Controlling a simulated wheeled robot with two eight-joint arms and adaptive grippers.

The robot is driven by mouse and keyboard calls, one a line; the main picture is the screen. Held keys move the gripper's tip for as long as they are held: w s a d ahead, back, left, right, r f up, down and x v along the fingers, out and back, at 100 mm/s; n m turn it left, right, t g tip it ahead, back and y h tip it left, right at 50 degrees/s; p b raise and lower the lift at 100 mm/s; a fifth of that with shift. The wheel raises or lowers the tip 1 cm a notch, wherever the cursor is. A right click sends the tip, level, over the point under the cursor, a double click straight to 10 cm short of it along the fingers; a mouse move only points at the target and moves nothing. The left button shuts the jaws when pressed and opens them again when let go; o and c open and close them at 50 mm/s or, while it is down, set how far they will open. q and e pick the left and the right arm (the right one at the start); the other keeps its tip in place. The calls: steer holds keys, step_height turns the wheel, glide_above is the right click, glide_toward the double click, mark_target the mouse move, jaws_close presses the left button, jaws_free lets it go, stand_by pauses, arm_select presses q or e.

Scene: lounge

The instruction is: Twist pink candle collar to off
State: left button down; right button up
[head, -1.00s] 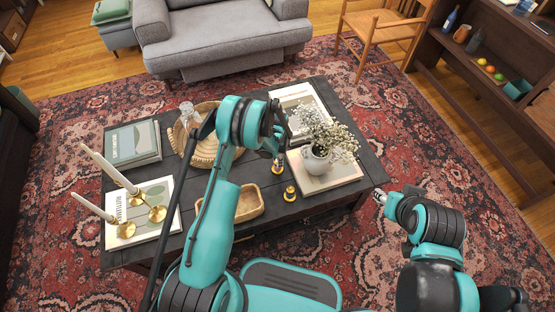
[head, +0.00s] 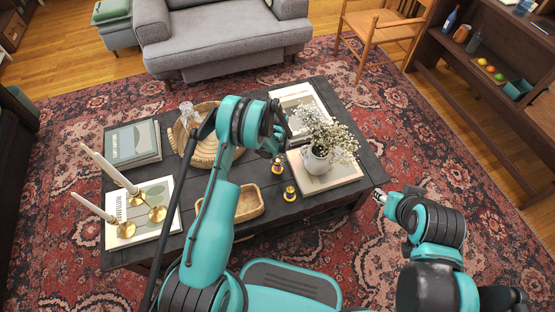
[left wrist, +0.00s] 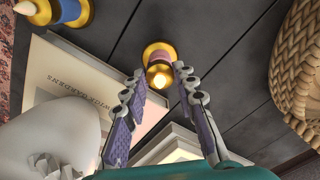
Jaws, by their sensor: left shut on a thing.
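A small candle with a gold base and a pinkish collar (left wrist: 157,56) stands on the dark coffee table; its pale tip glows. In the head view this candle (head: 278,168) is partly hidden by my left gripper (head: 275,150). In the left wrist view my left gripper (left wrist: 160,71) has one finger on each side of the candle, shut on it near the collar. A second small candle with a blue-violet collar (left wrist: 68,10) stands apart; it also shows in the head view (head: 290,193). My right gripper (head: 380,197) is off the table's right edge, too small to read.
A white flower vase (head: 316,160) stands on a book right of the candles. A wooden tray (head: 248,207) and a woven basket (head: 203,150) lie to the left. Brass candlesticks (head: 157,213) with tall white candles stand at far left. The table's front edge is close.

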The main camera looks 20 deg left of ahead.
arm_select(q)
steer(key=n, duration=1.1)
steer(key=shift+n, duration=1.8)
steer(key=c, duration=1.2)
jaws_free()
steer(key=shift+r, duration=0.1)
step_height(320, 180, up, 12)
steer(key=shift+f, duration=0.1)
